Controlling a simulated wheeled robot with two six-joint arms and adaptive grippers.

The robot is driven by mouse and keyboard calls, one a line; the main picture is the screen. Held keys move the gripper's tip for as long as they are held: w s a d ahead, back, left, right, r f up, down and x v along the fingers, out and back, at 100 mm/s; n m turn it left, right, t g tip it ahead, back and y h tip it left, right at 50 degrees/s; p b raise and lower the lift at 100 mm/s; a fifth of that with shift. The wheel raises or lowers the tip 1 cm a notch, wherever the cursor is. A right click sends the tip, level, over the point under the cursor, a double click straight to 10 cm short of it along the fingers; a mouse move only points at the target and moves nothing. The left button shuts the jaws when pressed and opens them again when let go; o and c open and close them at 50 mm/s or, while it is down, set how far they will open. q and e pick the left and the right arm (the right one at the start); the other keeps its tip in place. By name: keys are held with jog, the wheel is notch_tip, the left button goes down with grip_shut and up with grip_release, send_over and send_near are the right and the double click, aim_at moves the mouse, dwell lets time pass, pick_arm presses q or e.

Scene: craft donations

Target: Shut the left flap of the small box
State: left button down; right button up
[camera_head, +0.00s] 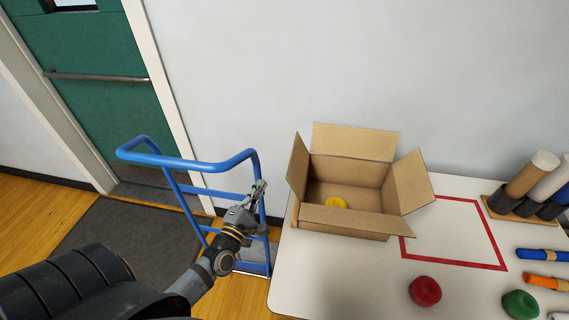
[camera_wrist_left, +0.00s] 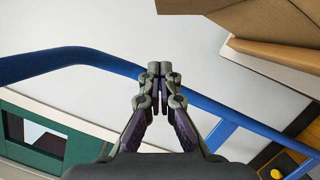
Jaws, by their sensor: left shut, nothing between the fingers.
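A small open cardboard box (camera_head: 345,222) stands on the white table in the head view, with a yellow thing (camera_head: 336,202) inside. Its left flap (camera_head: 298,165) stands steeply up, leaning slightly outward. The back flap (camera_head: 355,141) stands up, the right flap (camera_head: 411,181) leans outward, and the front flap (camera_head: 352,220) is folded outward and low. My left gripper (camera_head: 260,190) is left of the box, apart from it, in front of the blue cart. In the left wrist view its fingers (camera_wrist_left: 160,70) are shut and empty, and cardboard (camera_wrist_left: 265,20) shows at the upper right. My right gripper is not in view.
A blue cart handle (camera_head: 190,163) stands left of the table, very close to my left gripper. Red (camera_head: 425,291) and green (camera_head: 520,304) round things, markers (camera_head: 543,254) and a rack of rolls (camera_head: 520,195) lie right of the box. A red tape outline (camera_head: 470,264) marks the table.

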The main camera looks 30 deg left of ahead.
aim_at(299, 165)
pick_arm(q)
jog(key=w+d+r+p, duration=0.2)
jog(key=w+d+r, duration=0.1)
jog(key=w, duration=0.7)
jog(key=shift+w, duration=0.35)
jog(key=shift+a+f, duration=0.1)
